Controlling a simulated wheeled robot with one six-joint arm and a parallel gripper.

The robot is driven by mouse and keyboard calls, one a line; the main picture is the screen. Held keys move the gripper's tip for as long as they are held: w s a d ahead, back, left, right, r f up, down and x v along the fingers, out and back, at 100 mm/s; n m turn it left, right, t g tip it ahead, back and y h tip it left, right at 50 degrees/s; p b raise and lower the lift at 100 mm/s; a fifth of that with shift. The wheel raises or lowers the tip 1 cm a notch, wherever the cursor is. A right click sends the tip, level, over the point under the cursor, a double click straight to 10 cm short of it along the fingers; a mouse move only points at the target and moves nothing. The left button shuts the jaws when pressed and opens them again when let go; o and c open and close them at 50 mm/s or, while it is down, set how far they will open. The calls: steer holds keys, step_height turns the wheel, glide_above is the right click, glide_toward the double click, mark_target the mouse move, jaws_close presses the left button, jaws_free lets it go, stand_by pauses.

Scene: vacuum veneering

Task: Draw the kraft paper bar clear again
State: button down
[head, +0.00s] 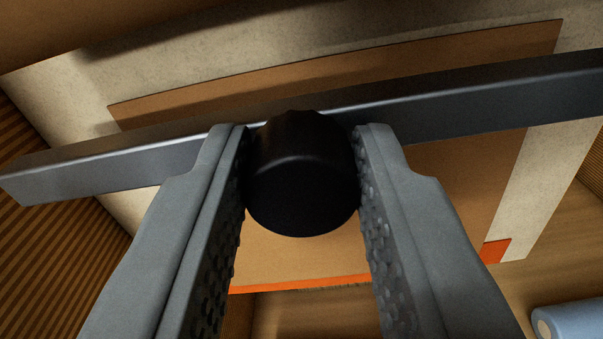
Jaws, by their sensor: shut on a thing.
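The bar (470,95) is a long dark grey metal bar that crosses the head view from left to upper right, slightly tilted. A round black knob (300,185) stands on its near side. My gripper (303,160) is shut on the knob, one grey finger on each side. Behind the bar lies a brown paper sheet (460,185) on a pale speckled board (560,170). The bar hides a strip of the sheet. I cannot tell whether the bar touches the sheet.
An orange strip (495,250) shows at the sheet's lower edge. A light blue roll (570,322) lies at the lower right. A ribbed brown surface (50,240) is at the left. Wood-coloured surface (545,275) shows bare at the right.

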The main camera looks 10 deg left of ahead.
steer(key=shift+s, duration=0.2)
steer(key=c, duration=1.1)
jaws_free()
steer(key=shift+s, duration=0.1)
steer(key=s, duration=1.7)
steer(key=shift+s, duration=0.2)
